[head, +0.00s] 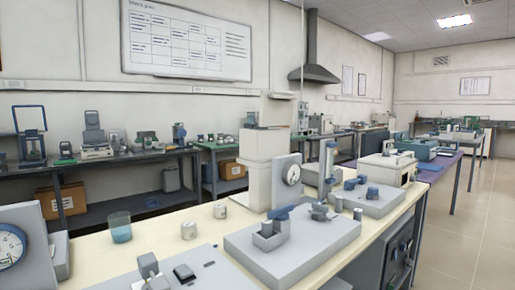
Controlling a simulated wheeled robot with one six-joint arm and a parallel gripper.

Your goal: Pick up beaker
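A clear beaker (120,229) with blue contents in its lower part stands upright on the cream bench top (172,262), left of centre in the near part of the head view. It stands just right of a grey device with a round dial (14,246). My gripper is not in view, so its distance from the beaker and its opening do not show.
A grey plate with small fittings (185,277) lies in front. A larger grey apparatus (292,251) fills the bench to the right. Open floor (462,236) lies at far right.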

